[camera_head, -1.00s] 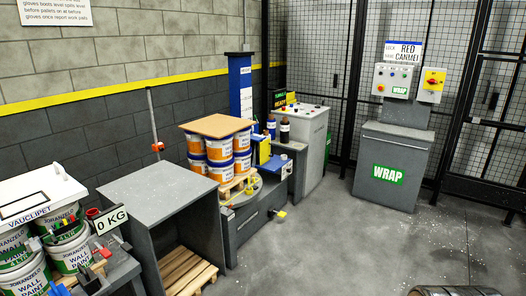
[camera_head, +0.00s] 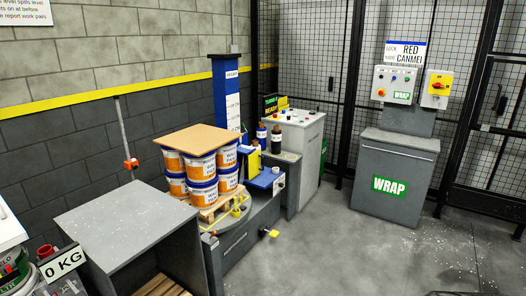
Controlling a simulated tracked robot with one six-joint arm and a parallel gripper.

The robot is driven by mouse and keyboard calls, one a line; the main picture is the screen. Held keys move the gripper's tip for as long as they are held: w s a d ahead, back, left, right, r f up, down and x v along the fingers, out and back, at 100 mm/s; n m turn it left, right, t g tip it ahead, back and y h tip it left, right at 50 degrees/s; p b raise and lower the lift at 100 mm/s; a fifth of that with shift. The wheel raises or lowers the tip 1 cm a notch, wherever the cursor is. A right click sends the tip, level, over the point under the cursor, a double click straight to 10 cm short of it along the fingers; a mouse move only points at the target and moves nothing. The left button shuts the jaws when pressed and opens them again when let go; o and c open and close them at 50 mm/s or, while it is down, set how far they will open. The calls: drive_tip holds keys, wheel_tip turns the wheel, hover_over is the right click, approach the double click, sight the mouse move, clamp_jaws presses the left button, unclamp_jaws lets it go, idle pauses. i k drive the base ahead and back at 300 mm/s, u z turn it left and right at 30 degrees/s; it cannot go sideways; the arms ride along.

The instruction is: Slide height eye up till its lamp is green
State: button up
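A small orange-red block (camera_head: 131,163), which looks like the height eye, sits low on a thin upright grey post (camera_head: 123,130) by the wall. It is about level with the stacked pails just right of it. Its lamp is too small to make out, so I cannot tell its colour. A tall blue column with a white scale (camera_head: 232,100) stands behind the pails. White-and-orange pails (camera_head: 202,166) with blue rims stand stacked on a small wooden pallet, under a flat brown board (camera_head: 201,138). My gripper is not in view.
A grey open-fronted cabinet (camera_head: 120,215) stands in front of the post. A "0 KG" display (camera_head: 63,262) is at lower left. A grey control console (camera_head: 299,135) and a WRAP cabinet (camera_head: 394,175) stand further right, before mesh fencing. The middle-right floor (camera_head: 350,240) is clear.

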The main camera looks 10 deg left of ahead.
sight(133, 165)
drive_tip(key=u, duration=0.1)
drive_tip(key=i, duration=1.65)
drive_tip(key=u, duration=0.6)
drive_tip(key=i, duration=0.8)
drive_tip(key=u, duration=0.95)
drive_tip(key=i, duration=0.95)
drive_tip(key=u, duration=0.5)
